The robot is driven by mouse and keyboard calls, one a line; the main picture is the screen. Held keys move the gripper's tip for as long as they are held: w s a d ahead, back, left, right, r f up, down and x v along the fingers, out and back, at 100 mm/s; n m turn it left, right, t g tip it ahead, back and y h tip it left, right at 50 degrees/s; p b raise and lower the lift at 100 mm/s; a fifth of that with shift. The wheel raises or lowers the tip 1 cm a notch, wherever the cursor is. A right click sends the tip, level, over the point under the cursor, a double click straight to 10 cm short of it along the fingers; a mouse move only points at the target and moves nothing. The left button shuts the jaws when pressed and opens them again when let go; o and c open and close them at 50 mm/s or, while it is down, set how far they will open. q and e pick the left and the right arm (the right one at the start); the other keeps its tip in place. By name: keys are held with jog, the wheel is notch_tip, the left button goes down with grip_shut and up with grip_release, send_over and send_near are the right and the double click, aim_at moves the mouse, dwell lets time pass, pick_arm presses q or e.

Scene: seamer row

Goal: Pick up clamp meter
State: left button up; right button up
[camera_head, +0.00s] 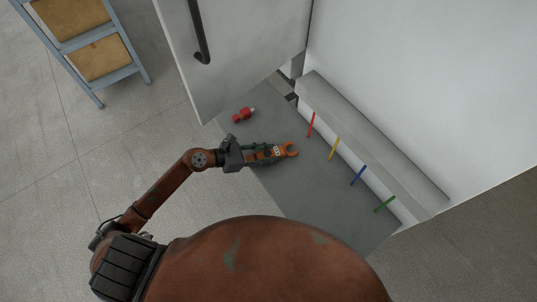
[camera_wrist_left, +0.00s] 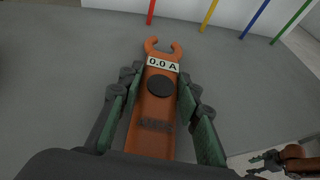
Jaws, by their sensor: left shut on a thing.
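The clamp meter (camera_head: 279,152) is orange with an open-hooked jaw at its far end. My left gripper (camera_head: 262,153) is shut on it, over the grey shelf surface. In the left wrist view the clamp meter (camera_wrist_left: 158,95) lies between the two fingers of the left gripper (camera_wrist_left: 152,100), one on each side of its body. Its display reads 0.0 A and a dark round dial sits below. I cannot tell whether it touches the surface. In the left wrist view, part of my right gripper (camera_wrist_left: 268,160) shows at the lower right corner, its finger opening unclear.
The grey shelf (camera_head: 300,190) carries a red object (camera_head: 243,114) at its left. Red (camera_head: 311,124), yellow (camera_head: 334,147), blue (camera_head: 358,175) and green (camera_head: 385,203) leads stick out along a grey ledge. An open cabinet door (camera_head: 240,50) with a dark handle stands behind. A blue-framed rack (camera_head: 85,45) is upper left.

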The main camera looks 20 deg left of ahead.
pick_arm(q)
jog(key=c, duration=0.5)
grip_shut()
jog(key=shift+r, duration=0.15)
